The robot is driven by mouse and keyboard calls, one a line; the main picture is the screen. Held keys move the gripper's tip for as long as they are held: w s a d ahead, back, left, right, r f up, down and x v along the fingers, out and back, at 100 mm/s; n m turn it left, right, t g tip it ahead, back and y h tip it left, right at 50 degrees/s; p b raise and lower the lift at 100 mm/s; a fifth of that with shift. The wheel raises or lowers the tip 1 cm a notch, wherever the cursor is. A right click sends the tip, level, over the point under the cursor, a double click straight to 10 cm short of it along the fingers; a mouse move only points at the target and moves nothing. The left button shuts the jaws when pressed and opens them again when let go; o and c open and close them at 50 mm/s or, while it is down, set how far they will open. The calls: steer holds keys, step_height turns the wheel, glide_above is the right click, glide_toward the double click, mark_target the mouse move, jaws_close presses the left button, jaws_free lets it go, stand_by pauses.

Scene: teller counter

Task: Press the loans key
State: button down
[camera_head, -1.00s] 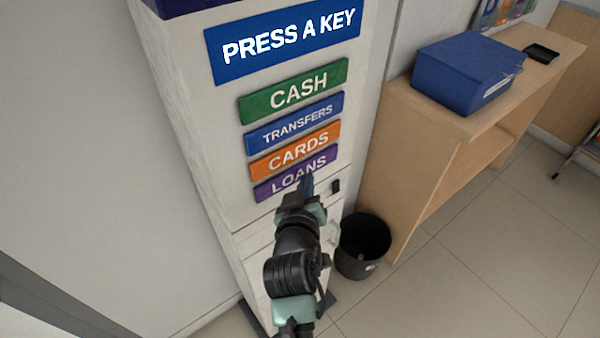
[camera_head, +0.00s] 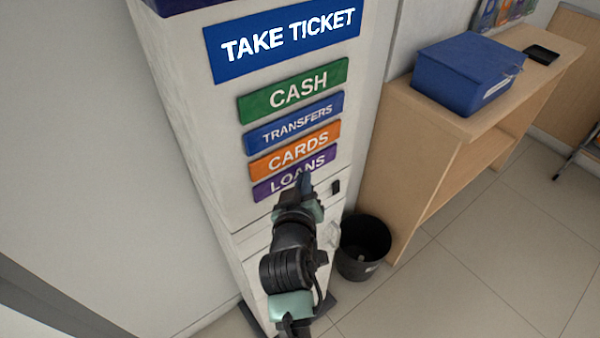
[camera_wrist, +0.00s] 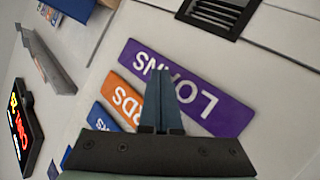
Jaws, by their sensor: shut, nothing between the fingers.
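The purple LOANS key (camera_head: 271,187) is the lowest of the stacked keys on the white kiosk (camera_head: 215,170). My gripper (camera_head: 305,180) is shut and empty, its tips in front of the right part of that key and hiding some of its lettering. In the wrist view the LOANS key (camera_wrist: 215,108) lies behind the shut fingers (camera_wrist: 164,75); whether they touch it I cannot tell. The blue display (camera_head: 285,45) at the top reads TAKE TICKET.
Above LOANS sit the orange CARDS key (camera_head: 270,165), blue TRANSFERS key (camera_head: 270,135) and green CASH key (camera_head: 265,103). A black bin (camera_head: 362,262) stands right of the kiosk. A wooden counter (camera_head: 425,112) holds a blue box (camera_head: 460,80).

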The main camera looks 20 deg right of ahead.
stand_by(0.4)
steer(key=shift+s+d+p, duration=0.25)
steer(key=shift+s+p, duration=0.25)
steer(key=shift+s, duration=0.3)
steer(key=s+p, duration=0.1)
steer(key=s+d+p, duration=0.1)
steer(key=s, duration=0.1)
steer(key=s+p, duration=0.1)
steer(key=shift+s+d, duration=0.35)
stand_by(0.5)
